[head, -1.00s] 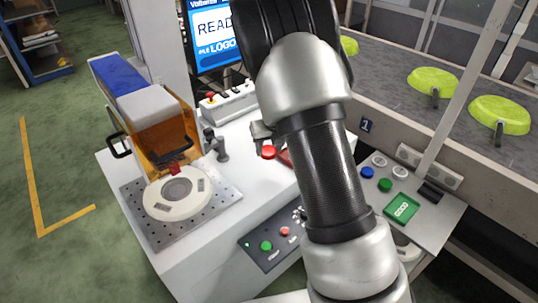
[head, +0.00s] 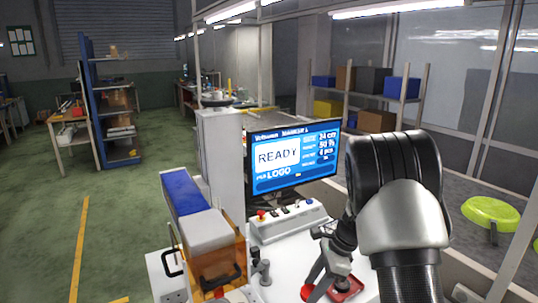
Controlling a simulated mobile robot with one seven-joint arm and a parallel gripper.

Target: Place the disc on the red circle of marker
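The marker (head: 207,250) is the machine with an orange see-through guard and a blue and grey top, at lower left centre in the head view. A small red part (head: 219,293) shows at its lower edge. Its work plate is below the picture. No disc can be made out for sure in this view.
A screen (head: 292,158) reading READY stands behind a control box (head: 287,221) with buttons. A clamp-like post (head: 260,268) stands right of the marker. Open green floor (head: 110,220) lies at left.

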